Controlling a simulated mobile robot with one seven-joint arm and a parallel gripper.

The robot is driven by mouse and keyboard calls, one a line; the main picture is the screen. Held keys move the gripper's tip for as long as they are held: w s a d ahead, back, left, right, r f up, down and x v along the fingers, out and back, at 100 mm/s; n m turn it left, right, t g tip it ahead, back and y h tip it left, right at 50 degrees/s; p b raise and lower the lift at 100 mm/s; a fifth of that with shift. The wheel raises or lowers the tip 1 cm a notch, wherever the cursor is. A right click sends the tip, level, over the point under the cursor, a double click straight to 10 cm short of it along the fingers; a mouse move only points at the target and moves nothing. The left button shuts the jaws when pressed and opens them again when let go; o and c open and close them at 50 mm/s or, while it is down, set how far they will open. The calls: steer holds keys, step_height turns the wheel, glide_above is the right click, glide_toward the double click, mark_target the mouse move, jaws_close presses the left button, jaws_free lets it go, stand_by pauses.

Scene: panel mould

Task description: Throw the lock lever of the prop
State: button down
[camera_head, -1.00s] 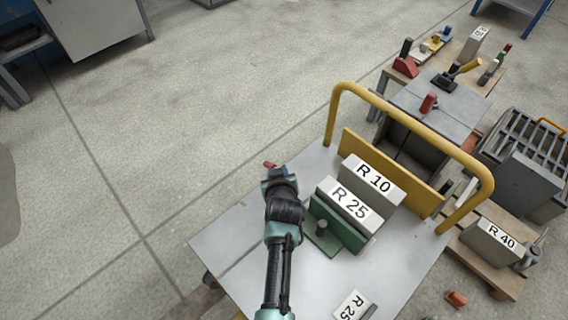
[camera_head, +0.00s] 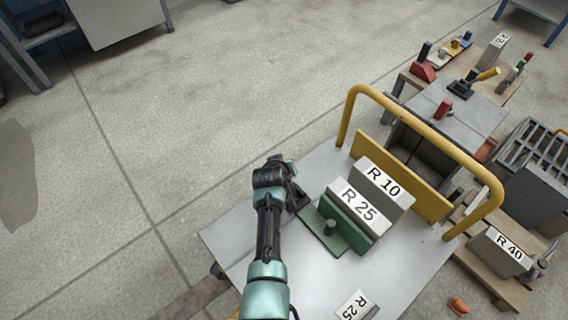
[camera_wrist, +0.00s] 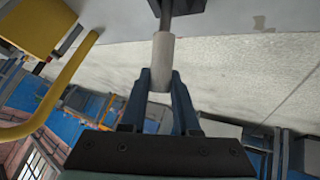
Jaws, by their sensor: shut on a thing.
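In the wrist view the two blue-grey fingers of my gripper (camera_wrist: 161,82) are closed on a light grey cylindrical grip (camera_wrist: 163,52). The grip sits on the end of a dark rod that runs into a dark bracket (camera_wrist: 178,6) at the top edge. It looks like a lever handle; the rest of the prop is out of view. In the head view my arm reaches to the left edge of the trolley top (camera_head: 300,268), left of the green stand (camera_head: 324,232). My fingertips and the grip are hidden there behind my wrist.
Blocks marked R 25 (camera_head: 354,207) and R 10 (camera_head: 388,180) stand right of my wrist, by a yellow board (camera_head: 405,188). A yellow rail (camera_head: 437,132) arches over the trolley's far side. A block marked R 40 (camera_head: 500,250) stands farther right.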

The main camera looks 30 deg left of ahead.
steer(key=c, duration=0.9)
jaws_free()
steer(key=shift+s+r+p, duration=0.3)
steer(key=shift+r+p, duration=0.1)
steer(key=p+v, duration=0.6)
steer(key=v, duration=0.6)
